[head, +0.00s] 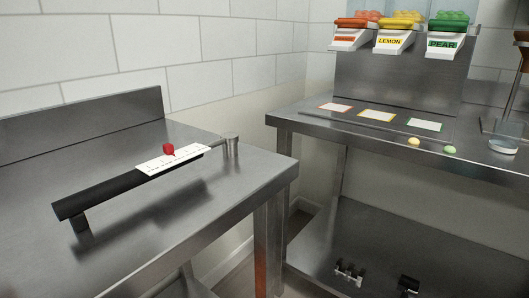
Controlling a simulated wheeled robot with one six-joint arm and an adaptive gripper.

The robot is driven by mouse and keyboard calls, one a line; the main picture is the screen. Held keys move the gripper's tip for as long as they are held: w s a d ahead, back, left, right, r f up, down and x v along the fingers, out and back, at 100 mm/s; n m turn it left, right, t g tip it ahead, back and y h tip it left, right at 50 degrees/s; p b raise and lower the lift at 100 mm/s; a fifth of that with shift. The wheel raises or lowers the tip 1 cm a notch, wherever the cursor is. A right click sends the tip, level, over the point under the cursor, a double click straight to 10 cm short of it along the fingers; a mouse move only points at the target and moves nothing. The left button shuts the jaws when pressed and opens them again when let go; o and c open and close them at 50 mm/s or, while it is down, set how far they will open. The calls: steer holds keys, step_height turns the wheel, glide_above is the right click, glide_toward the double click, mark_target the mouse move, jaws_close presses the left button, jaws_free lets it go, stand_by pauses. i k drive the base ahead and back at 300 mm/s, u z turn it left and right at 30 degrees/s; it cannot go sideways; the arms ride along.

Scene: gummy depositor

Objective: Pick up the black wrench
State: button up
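A long black bar (110,190) lies along the left steel table, raised slightly above it and casting a shadow. It is the most wrench-like thing in view, but I cannot tell for certain that it is the black wrench. A short dark foot (80,223) is under its left end. Its thinner right end reaches a small metal cylinder (231,146). A white marked plate (165,161) with a small red piece (168,149) sits along it. My gripper is not in view.
The left table (235,190) is otherwise clear. The right bench (310,125) holds three cards, yellow (413,142) and green (449,150) balls and a round dish (502,146). Labelled bins (394,40) hang above it. Small dark items (348,273) lie on the lower shelf.

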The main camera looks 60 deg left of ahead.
mark_target(72, 207)
steer(key=z, duration=0.6)
steer(key=k, duration=1.2)
steer(key=u, duration=0.6)
